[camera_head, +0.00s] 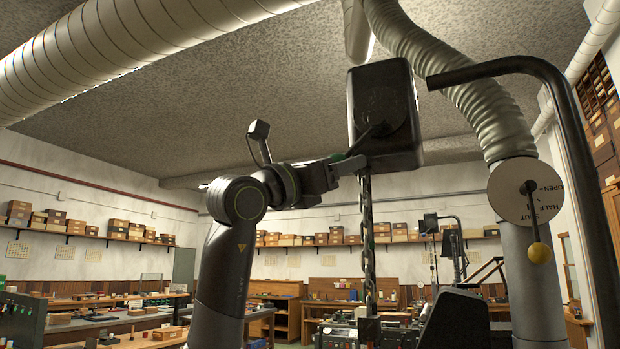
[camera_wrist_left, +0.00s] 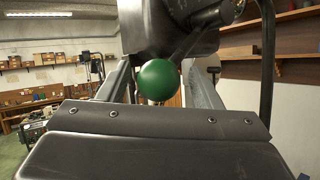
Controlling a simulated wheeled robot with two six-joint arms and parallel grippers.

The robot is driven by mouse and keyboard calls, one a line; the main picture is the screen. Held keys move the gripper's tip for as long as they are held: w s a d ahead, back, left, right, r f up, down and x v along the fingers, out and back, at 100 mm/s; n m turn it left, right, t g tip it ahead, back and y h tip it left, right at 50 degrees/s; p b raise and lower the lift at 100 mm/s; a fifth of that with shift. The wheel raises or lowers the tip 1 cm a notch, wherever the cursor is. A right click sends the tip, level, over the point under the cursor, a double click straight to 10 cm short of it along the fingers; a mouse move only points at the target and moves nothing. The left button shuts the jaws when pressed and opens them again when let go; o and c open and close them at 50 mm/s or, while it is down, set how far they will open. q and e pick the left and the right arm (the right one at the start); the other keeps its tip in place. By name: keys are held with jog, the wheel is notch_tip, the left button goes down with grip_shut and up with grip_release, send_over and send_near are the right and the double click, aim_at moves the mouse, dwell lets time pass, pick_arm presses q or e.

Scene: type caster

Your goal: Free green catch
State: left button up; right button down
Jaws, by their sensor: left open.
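The green catch shows in the left wrist view as a green ball knob (camera_wrist_left: 158,80) under a dark housing (camera_wrist_left: 168,25). My left gripper (camera_wrist_left: 160,97) is open, with one finger on each side of the knob in that view; I cannot tell whether either touches it. In the head view my left gripper (camera_head: 345,166) reaches right to the lower left of a black box (camera_head: 380,110). Only a small bit of green (camera_head: 338,157) shows by the fingers there. My right gripper is not in view.
A chain (camera_head: 367,235) hangs below the box, close to my gripper. A black bent pipe (camera_head: 560,95) and a ribbed duct (camera_head: 450,80) with a round dial plate (camera_head: 525,190) stand to the right. Workbenches (camera_head: 120,325) and box shelves line the room behind.

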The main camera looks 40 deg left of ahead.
pick_arm(q)
jog(key=b+v, duration=0.6)
jog(key=v, duration=1.1)
jog(key=shift+b, duration=0.35)
jog(key=shift+w, duration=0.1)
